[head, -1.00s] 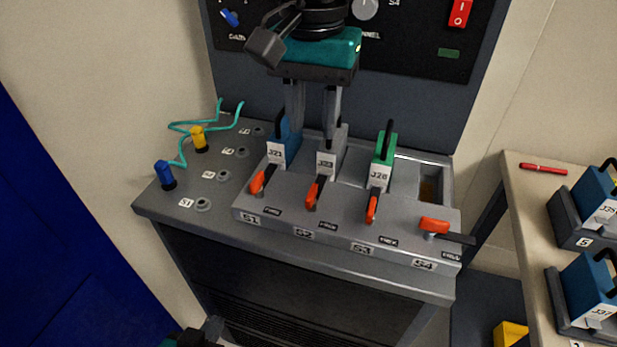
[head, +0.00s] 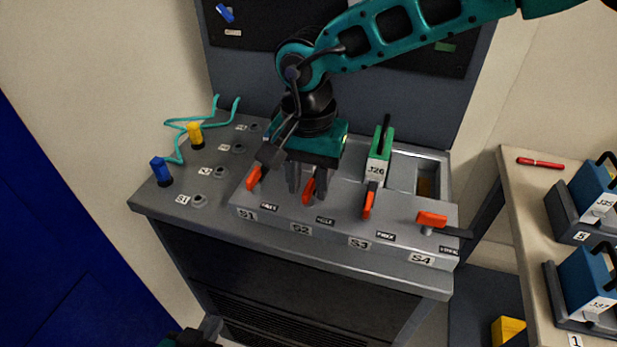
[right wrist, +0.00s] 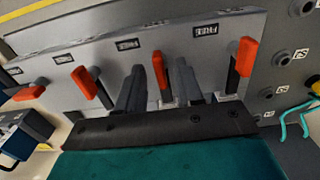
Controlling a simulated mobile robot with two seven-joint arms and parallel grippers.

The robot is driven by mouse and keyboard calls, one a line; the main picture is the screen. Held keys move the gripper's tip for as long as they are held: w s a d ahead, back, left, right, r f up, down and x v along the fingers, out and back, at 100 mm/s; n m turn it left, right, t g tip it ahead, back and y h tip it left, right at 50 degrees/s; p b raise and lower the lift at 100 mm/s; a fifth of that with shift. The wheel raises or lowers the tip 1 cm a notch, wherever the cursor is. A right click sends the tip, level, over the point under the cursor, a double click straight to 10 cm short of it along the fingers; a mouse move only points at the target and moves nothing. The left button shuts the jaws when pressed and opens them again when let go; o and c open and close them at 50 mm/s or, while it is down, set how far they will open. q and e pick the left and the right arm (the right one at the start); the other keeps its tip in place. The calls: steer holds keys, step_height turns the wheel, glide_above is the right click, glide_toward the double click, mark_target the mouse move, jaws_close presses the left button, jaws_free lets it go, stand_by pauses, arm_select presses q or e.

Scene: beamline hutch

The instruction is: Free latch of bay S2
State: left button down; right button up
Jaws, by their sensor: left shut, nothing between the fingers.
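The S2 latch (head: 308,190) has an orange handle lined up like those of S1 (head: 254,177) and S3 (head: 369,204). The S4 latch (head: 432,219) is turned sideways. My right gripper (head: 307,195) points down at the S2 latch. In the right wrist view its two fingers (right wrist: 160,95) stand either side of the orange S2 handle (right wrist: 159,70), with narrow gaps showing, so it looks open around it. The green module J26 (head: 379,157) stands in bay S3. The modules behind S1 and S2 are hidden by my right gripper. My left gripper (head: 211,327) is shut and empty at the bottom edge.
Bay S4 (head: 427,180) is an open, empty slot. Blue and yellow plugs (head: 195,135) with a teal cable stand on the left of the bench. A side table (head: 527,190) at right holds a red pen and blue modules in holders.

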jaws_close()
